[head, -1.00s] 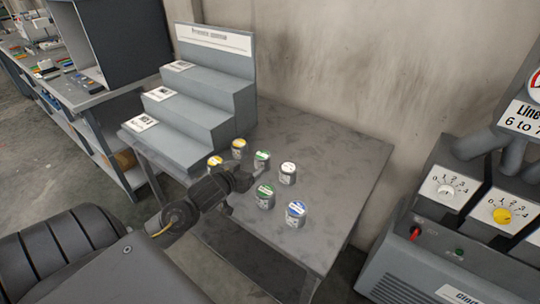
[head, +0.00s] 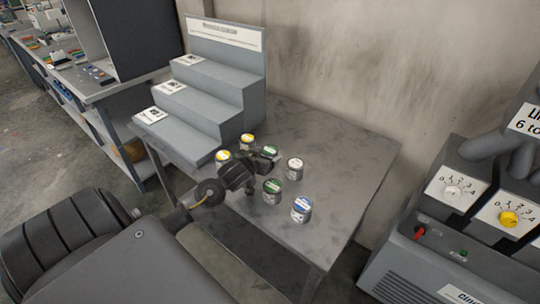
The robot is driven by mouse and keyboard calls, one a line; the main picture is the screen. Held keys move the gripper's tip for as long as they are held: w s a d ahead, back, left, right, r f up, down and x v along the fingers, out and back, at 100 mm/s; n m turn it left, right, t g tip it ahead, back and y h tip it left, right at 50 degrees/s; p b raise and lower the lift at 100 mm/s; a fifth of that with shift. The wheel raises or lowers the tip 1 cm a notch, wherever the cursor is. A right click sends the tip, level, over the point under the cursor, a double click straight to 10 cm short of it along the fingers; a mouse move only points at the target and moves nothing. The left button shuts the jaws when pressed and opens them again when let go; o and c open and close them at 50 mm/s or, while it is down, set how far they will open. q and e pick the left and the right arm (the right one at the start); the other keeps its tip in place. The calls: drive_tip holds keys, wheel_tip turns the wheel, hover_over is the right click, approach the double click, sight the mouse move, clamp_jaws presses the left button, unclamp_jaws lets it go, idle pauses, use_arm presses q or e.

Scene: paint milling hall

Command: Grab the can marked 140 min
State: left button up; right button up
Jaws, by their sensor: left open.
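Several small cans stand upright on the grey table (head: 345,150): two with yellow lids, a left one (head: 222,157) and a far one (head: 247,140); a far green-lidded can (head: 268,151); a white-lidded can (head: 295,168); a near green-lidded can (head: 272,190); and a blue-lidded can (head: 301,209). Their label text is too small to read, so I cannot tell which is marked 140 min. My left gripper (head: 264,166) is open among the cans, in front of the far green one and partly hiding it. Whether it touches that can is unclear. My right gripper is out of view.
A grey three-step stand (head: 205,100) with white cards and a sign stands at the table's back left. A machine with dials (head: 420,255) stands to the right, past the table edge. The table's right side is clear.

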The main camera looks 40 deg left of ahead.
use_arm(q)
drive_tip(key=x, duration=0.2)
drive_tip(key=shift+w+f, duration=0.1)
drive_tip(key=shift+w, duration=0.2)
drive_tip(key=c, duration=1.1)
drive_tip(key=shift+a, duration=0.1)
drive_tip(key=shift+c, duration=0.4)
